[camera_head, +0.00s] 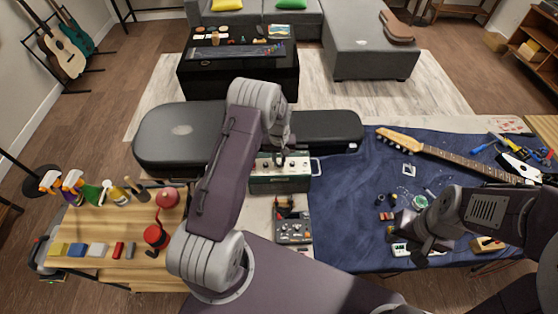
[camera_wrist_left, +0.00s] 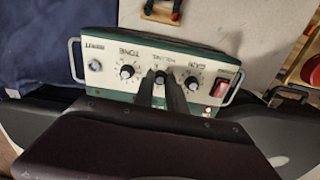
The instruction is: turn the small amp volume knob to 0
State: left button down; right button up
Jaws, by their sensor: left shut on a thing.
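The small amp (camera_head: 280,180) is a green box with a pale control panel, standing at the table's middle behind my left arm. In the left wrist view its panel (camera_wrist_left: 108,72) appears upside down, with a tone knob (camera_wrist_left: 127,71), a volume knob (camera_wrist_left: 160,76) and a gain knob (camera_wrist_left: 192,83). My left gripper (camera_head: 282,156) reaches down to the panel. Its fingers (camera_wrist_left: 161,88) are shut on the middle volume knob and hide much of it, so its pointer setting cannot be read. My right gripper (camera_head: 412,232) is over the blue cloth, its jaws unclear.
A red power switch (camera_wrist_left: 221,87) sits beside the gain knob. A black guitar case (camera_head: 180,135) lies behind the amp, and a grey pedal (camera_head: 293,228) in front. A guitar neck (camera_head: 450,155) and small parts lie on the blue cloth (camera_head: 350,200).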

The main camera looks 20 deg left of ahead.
pick_arm(q)
jog(key=n+b, duration=0.1)
jog(key=n, duration=0.3)
jog(key=shift+n+b, duration=0.3)
jog(key=shift+n, duration=0.1)
jog(key=n+b, duration=0.1)
jog(key=n, duration=0.9)
jog(key=shift+n+b, duration=0.35)
jog(key=shift+n, duration=0.05)
jog(key=shift+w+r+n, duration=0.1)
jog(key=shift+n, duration=2.2)
jog(key=c, duration=1.5)
grip_release()
jog(key=shift+o, duration=0.8)
